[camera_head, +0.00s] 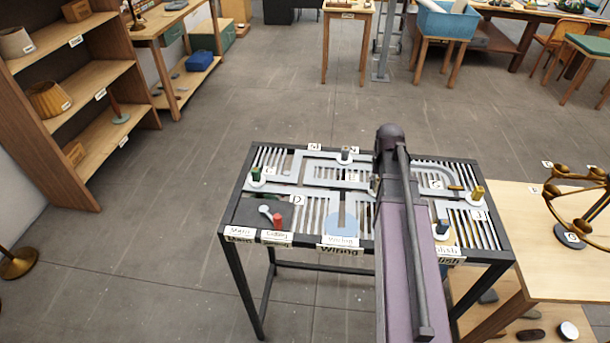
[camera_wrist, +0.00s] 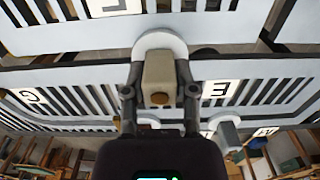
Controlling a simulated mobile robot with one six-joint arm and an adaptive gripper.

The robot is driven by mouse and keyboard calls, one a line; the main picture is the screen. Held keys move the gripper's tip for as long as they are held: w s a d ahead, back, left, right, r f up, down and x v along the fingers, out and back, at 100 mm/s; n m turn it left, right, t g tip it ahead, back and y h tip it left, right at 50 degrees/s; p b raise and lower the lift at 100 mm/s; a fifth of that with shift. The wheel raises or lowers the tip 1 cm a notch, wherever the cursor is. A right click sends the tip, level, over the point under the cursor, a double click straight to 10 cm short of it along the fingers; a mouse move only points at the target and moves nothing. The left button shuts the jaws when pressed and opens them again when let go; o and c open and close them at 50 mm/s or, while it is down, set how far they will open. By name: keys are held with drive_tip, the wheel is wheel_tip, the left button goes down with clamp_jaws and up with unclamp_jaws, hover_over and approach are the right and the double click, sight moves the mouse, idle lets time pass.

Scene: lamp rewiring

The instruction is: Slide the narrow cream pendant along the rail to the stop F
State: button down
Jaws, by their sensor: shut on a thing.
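The narrow cream pendant (camera_wrist: 158,70) stands between the two fingers of my gripper (camera_wrist: 158,90) in the wrist view. The gripper is shut on it. The pendant's pale round base (camera_wrist: 160,40) rests at the grey rail plate (camera_wrist: 90,38). In the head view my arm hides most of the gripper and the held pendant. The slotted rail table (camera_head: 247,160) stands in the middle. A label reading E (camera_wrist: 216,90) is right of the pendant and one like G (camera_wrist: 30,95) is to the left. I cannot make out which label is F.
A wooden table (camera_head: 560,270) with a brass ring fixture (camera_head: 570,235) adjoins at right. Shelves (camera_head: 75,75) stand at left.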

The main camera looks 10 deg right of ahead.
drive_tip(key=shift+s+d, duration=0.3)
drive_tip(key=shift+d, duration=0.55)
drive_tip(key=shift+s+d, duration=0.25)
drive_tip(key=shift+d, duration=0.6)
drive_tip(key=shift+c, duration=1.6)
unclamp_jaws()
